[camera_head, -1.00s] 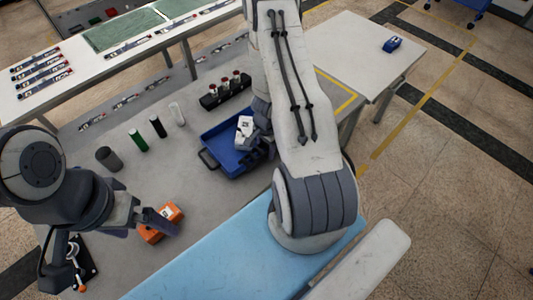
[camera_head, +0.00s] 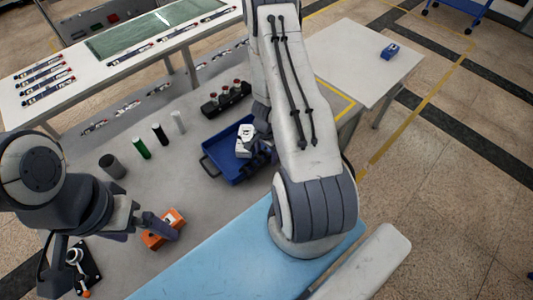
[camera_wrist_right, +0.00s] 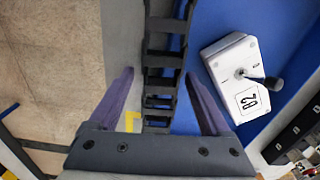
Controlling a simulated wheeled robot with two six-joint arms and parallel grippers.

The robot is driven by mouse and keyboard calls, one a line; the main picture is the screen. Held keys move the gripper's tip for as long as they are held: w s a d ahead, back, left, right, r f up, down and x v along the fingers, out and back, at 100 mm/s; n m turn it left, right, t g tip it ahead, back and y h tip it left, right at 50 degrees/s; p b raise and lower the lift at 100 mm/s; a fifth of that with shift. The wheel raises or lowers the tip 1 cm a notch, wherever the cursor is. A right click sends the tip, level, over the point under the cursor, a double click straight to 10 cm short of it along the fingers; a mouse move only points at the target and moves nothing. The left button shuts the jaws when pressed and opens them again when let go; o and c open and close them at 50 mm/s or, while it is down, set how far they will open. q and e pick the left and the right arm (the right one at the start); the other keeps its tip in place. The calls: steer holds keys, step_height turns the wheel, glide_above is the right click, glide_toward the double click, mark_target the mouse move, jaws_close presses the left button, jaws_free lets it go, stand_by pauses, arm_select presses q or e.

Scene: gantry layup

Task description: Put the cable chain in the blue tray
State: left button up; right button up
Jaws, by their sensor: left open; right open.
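The cable chain (camera_wrist_right: 165,55), black and ladder-like, runs down the middle of the right wrist view. My right gripper (camera_wrist_right: 160,95) is open, with a finger on each side of the chain and apart from it. The blue tray (camera_head: 216,146) lies on the grey table in the head view. Its blue surface (camera_wrist_right: 205,25) is right beside and partly behind the chain in the wrist view; I cannot tell whether the chain rests in it. In the head view my right arm mostly hides that gripper and the chain.
A white box with a black knob (camera_head: 244,146) sits in the tray; it also shows in the wrist view (camera_wrist_right: 235,75). A dark rack (camera_head: 227,98) stands behind the tray. Several cylinders, including a green one (camera_head: 140,145), stand left of it. A blue mat (camera_head: 215,262) lies in front.

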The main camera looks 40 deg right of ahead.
mark_target(266, 152)
step_height(266, 152, up, 10)
steer(key=p, duration=0.8)
steer(key=shift+f, duration=0.15)
